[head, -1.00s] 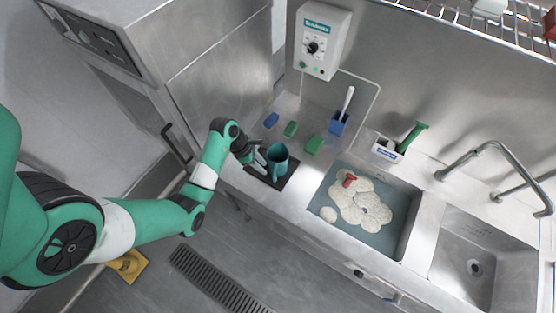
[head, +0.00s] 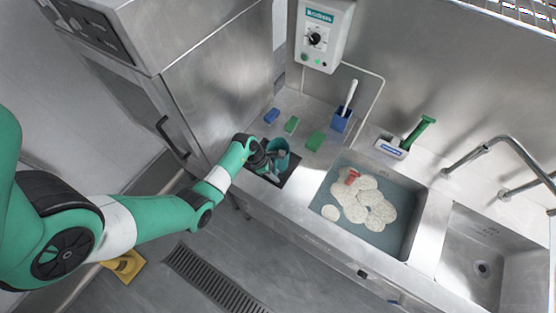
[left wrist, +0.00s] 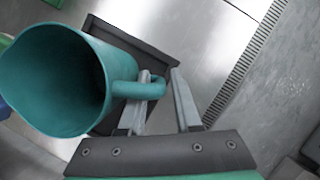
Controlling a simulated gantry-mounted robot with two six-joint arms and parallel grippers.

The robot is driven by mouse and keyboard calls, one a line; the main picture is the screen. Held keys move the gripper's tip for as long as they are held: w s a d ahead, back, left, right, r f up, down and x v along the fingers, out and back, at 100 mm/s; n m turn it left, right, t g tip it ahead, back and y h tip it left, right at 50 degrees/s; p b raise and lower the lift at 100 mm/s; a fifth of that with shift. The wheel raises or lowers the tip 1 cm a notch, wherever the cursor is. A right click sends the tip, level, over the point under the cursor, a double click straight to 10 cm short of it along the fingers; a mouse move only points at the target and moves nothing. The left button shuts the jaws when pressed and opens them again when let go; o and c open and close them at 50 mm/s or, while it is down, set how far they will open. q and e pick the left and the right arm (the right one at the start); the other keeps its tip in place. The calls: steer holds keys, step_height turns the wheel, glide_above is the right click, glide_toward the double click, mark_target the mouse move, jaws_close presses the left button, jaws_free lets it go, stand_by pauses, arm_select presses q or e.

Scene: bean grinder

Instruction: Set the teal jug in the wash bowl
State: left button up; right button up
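The teal jug (head: 279,146) stands upright on a dark mat (head: 290,172) at the left end of the steel counter. In the left wrist view the jug (left wrist: 60,80) fills the left side, its open mouth toward the camera and its handle pointing right. My left gripper (left wrist: 163,78) is open at the handle, one finger at the handle loop and the other just outside it. In the head view the left gripper (head: 272,155) partly covers the jug. The wash bowl (head: 397,241) is the sunken basin with bluish water and white foam. My right gripper is out of view.
A red item (head: 352,177) lies in the foam. Blue (head: 272,116) and green (head: 315,141) blocks, a blue holder (head: 341,121) with a white-handled tool, and a white caddy (head: 391,148) with a green brush stand behind. An empty sink (head: 470,245) with a tap is at right.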

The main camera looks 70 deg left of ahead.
arm_select(q)
jaws_close()
steer(key=shift+r, duration=0.1)
stand_by(1.2)
